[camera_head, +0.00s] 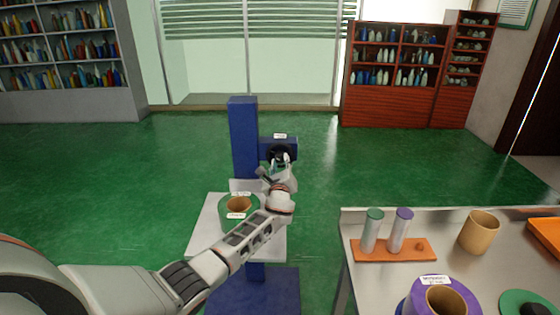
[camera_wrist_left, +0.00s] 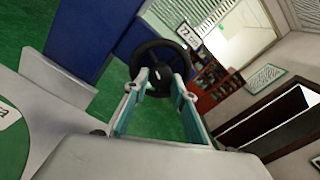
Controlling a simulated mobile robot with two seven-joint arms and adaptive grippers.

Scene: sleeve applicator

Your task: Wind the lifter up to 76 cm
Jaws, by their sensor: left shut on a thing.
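The lifter has a dark blue column (camera_head: 243,135) on a blue base, with a light grey platform (camera_head: 208,240) low on it. A green-edged roll (camera_head: 238,206) with a brown core and white labels rests on the platform. A black handwheel (camera_head: 270,153) sits on the blue side box; it also shows in the left wrist view (camera_wrist_left: 146,57). A small white sign above the wheel (camera_wrist_left: 188,36) seems to read 72. My left gripper (camera_head: 281,163) is at the wheel, its fingers (camera_wrist_left: 160,82) shut on it; the exact grip point is partly hidden. My right gripper is out of view.
A metal table (camera_head: 380,290) stands at right with an orange rack (camera_head: 395,250) holding two tubes, a tan cup (camera_head: 479,232), a purple roll (camera_head: 415,298) and a green disc. Shelves (camera_head: 390,105) line the back. Green floor around the lifter is clear.

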